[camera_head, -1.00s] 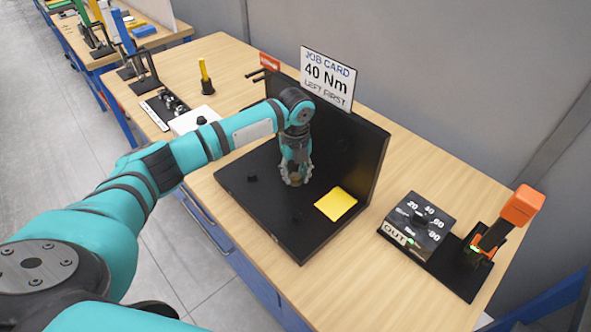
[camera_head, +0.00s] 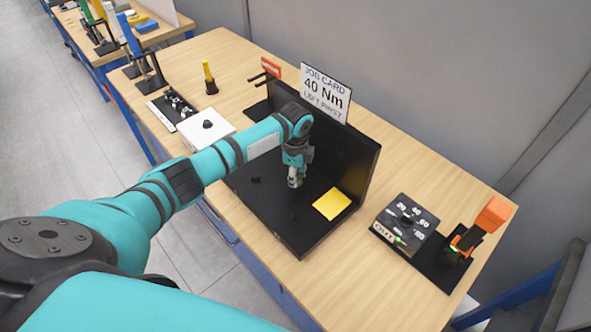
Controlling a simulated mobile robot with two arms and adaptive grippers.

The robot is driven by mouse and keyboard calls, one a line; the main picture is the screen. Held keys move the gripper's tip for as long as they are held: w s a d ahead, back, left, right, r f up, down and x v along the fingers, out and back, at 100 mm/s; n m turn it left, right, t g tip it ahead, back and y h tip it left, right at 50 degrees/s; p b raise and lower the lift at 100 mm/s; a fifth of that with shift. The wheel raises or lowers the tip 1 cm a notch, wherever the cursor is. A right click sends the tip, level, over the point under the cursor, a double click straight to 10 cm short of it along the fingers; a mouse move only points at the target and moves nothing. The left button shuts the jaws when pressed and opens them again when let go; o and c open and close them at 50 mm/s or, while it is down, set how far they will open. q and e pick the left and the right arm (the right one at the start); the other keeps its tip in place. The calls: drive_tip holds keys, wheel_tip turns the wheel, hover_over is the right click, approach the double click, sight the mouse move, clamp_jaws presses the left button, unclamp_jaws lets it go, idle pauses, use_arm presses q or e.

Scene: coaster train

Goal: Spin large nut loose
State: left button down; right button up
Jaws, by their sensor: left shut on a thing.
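My left gripper (camera_head: 295,180) points down over the black base plate (camera_head: 270,217) of an upright-backed fixture. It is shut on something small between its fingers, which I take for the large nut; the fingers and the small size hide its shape. A small dark stud or knob (camera_head: 256,180) stands on the plate to the left of the gripper. A yellow note (camera_head: 332,203) lies on the plate to the right. My right gripper is not in view.
A black dial box (camera_head: 407,222) and an orange-topped tool (camera_head: 490,215) in a dark stand are at the right. A white box (camera_head: 206,128), a socket tray (camera_head: 175,108) and a yellow-handled tool (camera_head: 209,77) are at the left back. The bench's front right (camera_head: 370,290) is clear.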

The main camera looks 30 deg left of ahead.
use_arm(q)
drive_tip(key=n+p, duration=0.2)
drive_tip(key=n, duration=0.2)
drive_tip(key=shift+r+n+p, duration=0.15)
drive_tip(key=shift+n+p, duration=0.15)
drive_tip(key=shift+p, duration=0.1)
drive_tip(key=n+p, duration=0.1)
drive_tip(key=n, duration=0.1)
drive_tip(key=shift+n, duration=0.3)
drive_tip(key=n, duration=0.4)
drive_tip(key=shift+n, duration=0.3)
drive_tip(key=n, duration=0.6)
drive_tip(key=shift+s+f, duration=0.1)
drive_tip(key=shift+f, duration=0.1)
drive_tip(key=c, duration=1.1)
unclamp_jaws()
drive_tip(key=shift+o, duration=0.5)
